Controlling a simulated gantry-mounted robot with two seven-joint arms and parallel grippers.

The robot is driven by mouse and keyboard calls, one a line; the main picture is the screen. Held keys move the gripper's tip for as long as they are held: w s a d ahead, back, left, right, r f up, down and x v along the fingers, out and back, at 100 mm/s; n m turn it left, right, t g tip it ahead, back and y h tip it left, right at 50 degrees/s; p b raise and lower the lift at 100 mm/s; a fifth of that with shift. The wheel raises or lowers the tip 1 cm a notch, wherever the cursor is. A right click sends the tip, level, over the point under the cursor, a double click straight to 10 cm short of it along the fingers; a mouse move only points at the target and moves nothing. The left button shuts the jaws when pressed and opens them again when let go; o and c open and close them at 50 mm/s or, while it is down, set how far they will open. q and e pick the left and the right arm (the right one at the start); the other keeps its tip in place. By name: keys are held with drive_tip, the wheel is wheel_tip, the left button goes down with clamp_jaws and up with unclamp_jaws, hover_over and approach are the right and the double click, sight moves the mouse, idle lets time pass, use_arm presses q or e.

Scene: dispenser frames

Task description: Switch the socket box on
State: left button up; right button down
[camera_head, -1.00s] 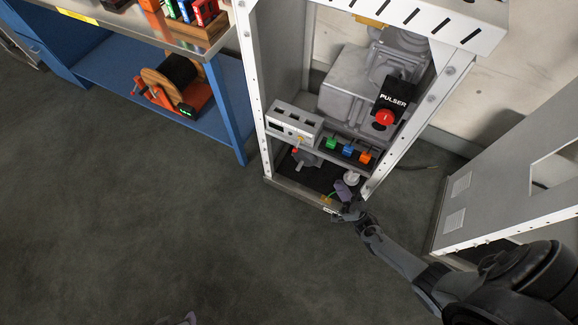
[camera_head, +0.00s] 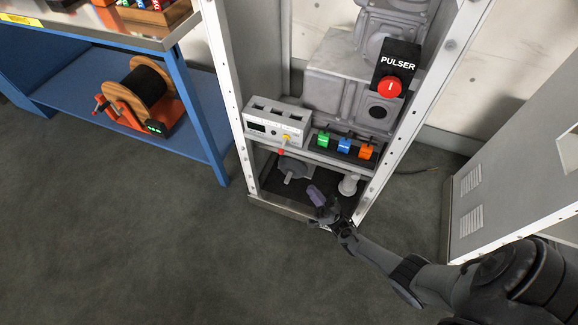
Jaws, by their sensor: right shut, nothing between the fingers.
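The socket box looks to be the light grey box (camera_head: 270,133) on the left of the shelf inside the open cabinet. It has dark openings on top, a small dark window at its front left and a yellow part (camera_head: 286,137) at its front right; I cannot tell the state of a switch. My right gripper (camera_head: 316,196) is shut and empty, low in the cabinet opening, below and right of the box and apart from it. My left gripper is out of view.
Green, blue and orange blocks (camera_head: 344,146) stand right of the box. A red PULSER button (camera_head: 390,87) is above them. White cabinet posts flank the opening, with a grey valve (camera_head: 293,170) below the shelf. A blue bench (camera_head: 205,100) stands left; the floor in front is clear.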

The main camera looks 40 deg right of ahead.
drive_tip(key=shift+y, duration=0.3)
approach(283, 147)
wheel_tip(283, 147, up, 2)
drive_tip(key=w+a, duration=0.2)
drive_tip(key=w, duration=0.1)
drive_tip(key=shift+w+r, duration=0.35)
drive_tip(key=shift+r, duration=0.25)
drive_tip(key=r+m+g+h+p, duration=0.1)
drive_tip(key=m+h+p, duration=0.2)
drive_tip(key=m+p, duration=0.2)
drive_tip(key=a+r+m+g+h+p, duration=0.1)
drive_tip(key=r+m+g+h+p, duration=0.1)
drive_tip(key=m+h+p, duration=0.2)
drive_tip(key=s+r+m+g+h+p, duration=0.1)
drive_tip(key=r+m+g+h+p, duration=0.1)
drive_tip(key=m+h+p, duration=0.2)
drive_tip(key=shift+a+m+p, duration=0.35)
drive_tip(key=shift+m+p, duration=0.55)
drive_tip(key=shift+p, duration=0.05)
drive_tip(key=shift+f, duration=0.1)
